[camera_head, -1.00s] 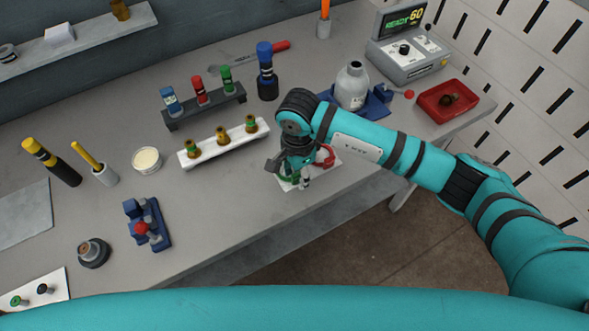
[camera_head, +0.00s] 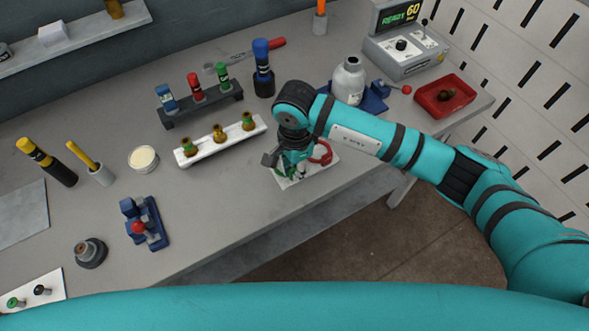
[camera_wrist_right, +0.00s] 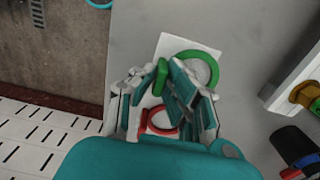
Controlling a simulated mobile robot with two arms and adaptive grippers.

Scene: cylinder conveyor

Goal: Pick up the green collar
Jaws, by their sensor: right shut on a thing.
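The green collar shows in the wrist view as a ring (camera_wrist_right: 213,68) with an upright green part between my fingers. In the head view only a little green (camera_head: 281,174) shows beside the gripper. My right gripper (camera_head: 296,170) is low over the white plate (camera_head: 325,167), and its fingers are shut on the collar's upright part; it also shows in the wrist view (camera_wrist_right: 163,92). I cannot tell whether the collar touches the plate. A red collar (camera_head: 326,153) is close beside the gripper, partly hidden by the fingers in the wrist view (camera_wrist_right: 158,128). My left gripper is out of view.
A white rack (camera_head: 203,150) with brown-and-green pieces stands left of the gripper. A dark rack (camera_head: 205,109) with coloured-cap vials stands behind. A grey bottle (camera_head: 348,83) and a red tray (camera_head: 461,85) are to the right. The table's front edge is close to the plate.

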